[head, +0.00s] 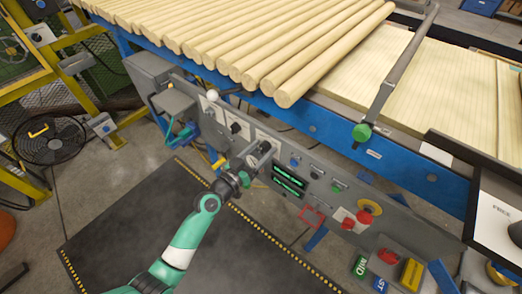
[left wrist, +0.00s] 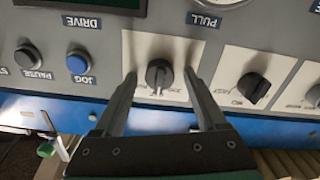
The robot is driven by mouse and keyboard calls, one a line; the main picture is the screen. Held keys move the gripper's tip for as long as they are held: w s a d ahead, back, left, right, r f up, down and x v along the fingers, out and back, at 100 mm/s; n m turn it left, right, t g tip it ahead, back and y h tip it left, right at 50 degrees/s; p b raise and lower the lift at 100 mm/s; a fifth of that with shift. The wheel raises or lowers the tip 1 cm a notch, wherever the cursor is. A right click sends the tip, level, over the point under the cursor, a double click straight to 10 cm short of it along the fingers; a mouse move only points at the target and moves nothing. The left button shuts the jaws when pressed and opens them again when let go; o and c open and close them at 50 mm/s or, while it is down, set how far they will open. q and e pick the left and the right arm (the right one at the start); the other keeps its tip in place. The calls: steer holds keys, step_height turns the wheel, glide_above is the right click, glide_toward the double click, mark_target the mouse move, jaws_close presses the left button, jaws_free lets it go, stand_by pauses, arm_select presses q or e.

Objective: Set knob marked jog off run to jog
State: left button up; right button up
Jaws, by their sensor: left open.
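The black knob (left wrist: 159,73) sits on a pale plate on the grey control panel. It shows upside down in the left wrist view, with small lettering below it that is partly hidden and hard to read. I cannot tell its setting for sure. My left gripper (left wrist: 160,78) is open, with one finger on each side of the knob and small gaps showing. In the head view my left gripper (head: 259,155) is at the panel front and hides this knob. My right gripper is not in view.
A second black knob (left wrist: 253,88) is beside it on the panel. A blue jog button (left wrist: 79,63) and a pause button (left wrist: 28,57) lie on the other side. A red emergency knob (head: 364,216) is farther right. Wooden rods (head: 285,85) lie above the panel.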

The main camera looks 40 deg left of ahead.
arm_select(q)
steer(key=shift+c, duration=0.3)
jaws_close()
steer(key=shift+n, duration=0.4)
steer(key=n, duration=0.8)
steer(key=shift+p, duration=0.35)
stand_by(0.3)
steer(key=shift+o, duration=0.3)
jaws_free()
